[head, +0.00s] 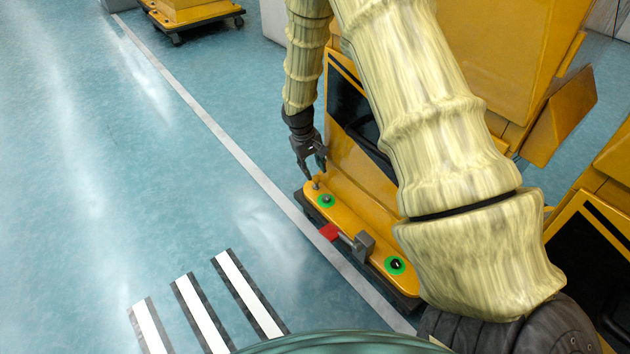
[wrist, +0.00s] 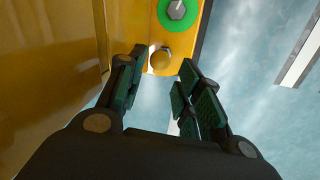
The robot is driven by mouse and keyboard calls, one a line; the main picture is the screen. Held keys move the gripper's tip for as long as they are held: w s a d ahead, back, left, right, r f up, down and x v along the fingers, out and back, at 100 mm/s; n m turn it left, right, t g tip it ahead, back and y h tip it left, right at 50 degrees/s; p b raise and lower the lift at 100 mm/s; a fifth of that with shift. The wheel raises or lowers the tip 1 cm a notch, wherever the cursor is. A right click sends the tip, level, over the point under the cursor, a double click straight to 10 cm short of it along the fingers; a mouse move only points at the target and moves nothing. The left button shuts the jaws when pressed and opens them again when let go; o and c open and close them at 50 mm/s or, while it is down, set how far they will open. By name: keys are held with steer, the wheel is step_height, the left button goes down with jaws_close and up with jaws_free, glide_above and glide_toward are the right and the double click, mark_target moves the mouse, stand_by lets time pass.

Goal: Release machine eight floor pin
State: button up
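The yellow machine's base ledge (head: 345,215) carries several fittings. A red-tipped lever (head: 330,232) joins a grey block (head: 364,245). A second green ring with a dark centre (head: 396,265) is at the near end. My gripper (head: 308,170) is open above the far end, its fingertips (wrist: 164,62) on either side of the knob in the wrist view. I cannot tell whether they touch it. Which fitting is the floor pin is unclear.
The machine's tall yellow body (head: 500,50) stands right of the ledge. Another yellow machine (head: 600,200) is at the right edge. A wheeled yellow unit (head: 190,12) is far back. The blue floor (head: 130,180) at left is open, with white stripes (head: 247,293) in front.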

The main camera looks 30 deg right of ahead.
mark_target(316, 176)
steer(key=f+b, duration=0.1)
steer(key=f, duration=0.1)
steer(key=d+f+b, duration=0.1)
steer(key=f, duration=0.1)
steer(key=shift+f, duration=0.4)
jaws_close()
